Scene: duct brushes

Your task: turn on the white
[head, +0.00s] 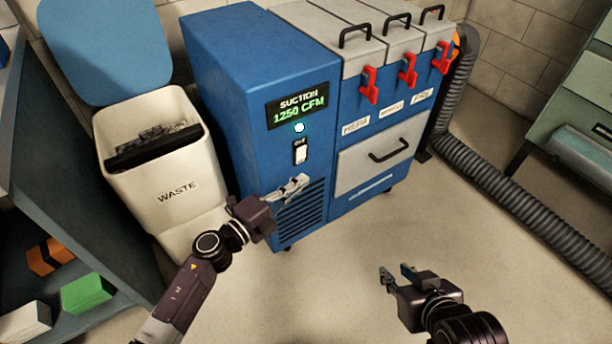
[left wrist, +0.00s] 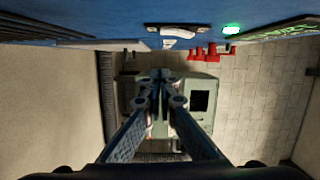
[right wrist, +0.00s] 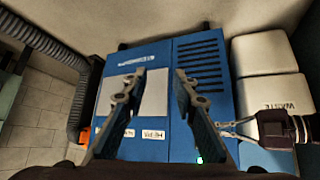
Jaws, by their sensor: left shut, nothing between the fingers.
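The white rocker switch (head: 300,154) is on the front of the blue suction machine (head: 228,85), below a lit round indicator (head: 299,128) and a display (head: 298,107) reading "SUCTION 1250 CFM". In the left wrist view the switch (left wrist: 180,32) and glowing green indicator (left wrist: 232,30) are near the top edge. My left gripper (head: 299,184) is shut and empty, below the switch near the vent slats. I see a gap between it and the switch; its fingers (left wrist: 161,76) are together in the left wrist view.
A white waste bin (head: 175,200) with a raised blue lid (head: 105,45) stands left of the machine. Red latches (head: 408,70) and a drawer (head: 375,160) are on the machine's right. A grey hose (head: 500,185) runs right. A shelf (head: 60,190) is at left.

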